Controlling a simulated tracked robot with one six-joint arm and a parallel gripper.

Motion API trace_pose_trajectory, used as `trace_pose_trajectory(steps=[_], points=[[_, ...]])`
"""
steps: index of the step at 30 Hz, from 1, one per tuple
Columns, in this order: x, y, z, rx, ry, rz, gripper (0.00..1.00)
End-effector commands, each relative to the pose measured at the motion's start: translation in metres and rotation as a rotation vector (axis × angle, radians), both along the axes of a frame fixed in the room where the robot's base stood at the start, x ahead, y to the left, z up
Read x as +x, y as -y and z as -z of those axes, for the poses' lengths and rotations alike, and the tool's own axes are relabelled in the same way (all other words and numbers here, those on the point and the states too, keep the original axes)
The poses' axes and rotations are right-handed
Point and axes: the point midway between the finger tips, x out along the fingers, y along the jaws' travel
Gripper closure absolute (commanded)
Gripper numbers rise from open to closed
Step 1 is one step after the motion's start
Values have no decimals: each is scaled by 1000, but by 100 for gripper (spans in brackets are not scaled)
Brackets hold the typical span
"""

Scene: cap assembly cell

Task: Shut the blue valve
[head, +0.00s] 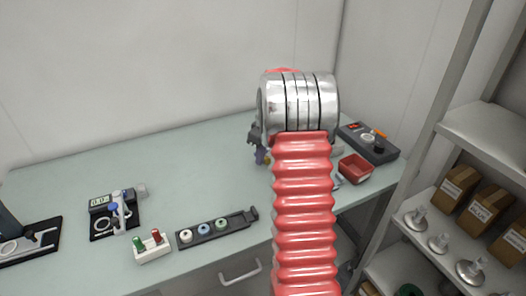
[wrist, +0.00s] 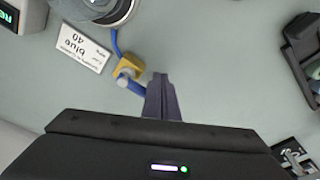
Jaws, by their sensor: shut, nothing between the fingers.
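The valve (wrist: 129,66) shows in the wrist view as a small yellow block with a grey round knob, left of my fingers. A blue strip runs from the block up toward a round metal part (wrist: 95,8), and a short blue piece slants down right from the knob toward my fingers. A white label (wrist: 79,48) reading "blue 40", upside down, lies beside it. My gripper (wrist: 162,82) is shut and empty, its dark fingertips just right of the blue piece; I cannot tell whether they touch. In the head view my red arm hides most of the valve area.
In the head view a red bin (head: 355,168) and a dark device with an orange part (head: 370,143) stand at the bench's right end. A holder with rings (head: 215,230), a white block with red and green pegs (head: 152,246) stand at the front. The bench's back left is clear.

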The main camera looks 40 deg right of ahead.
Motion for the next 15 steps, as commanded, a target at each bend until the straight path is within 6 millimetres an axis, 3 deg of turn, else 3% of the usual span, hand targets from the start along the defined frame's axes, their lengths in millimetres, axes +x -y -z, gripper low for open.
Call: trace_pose_trajectory(steps=[15], points=[[10, -2, 0, 0, 0, -1, 100]])
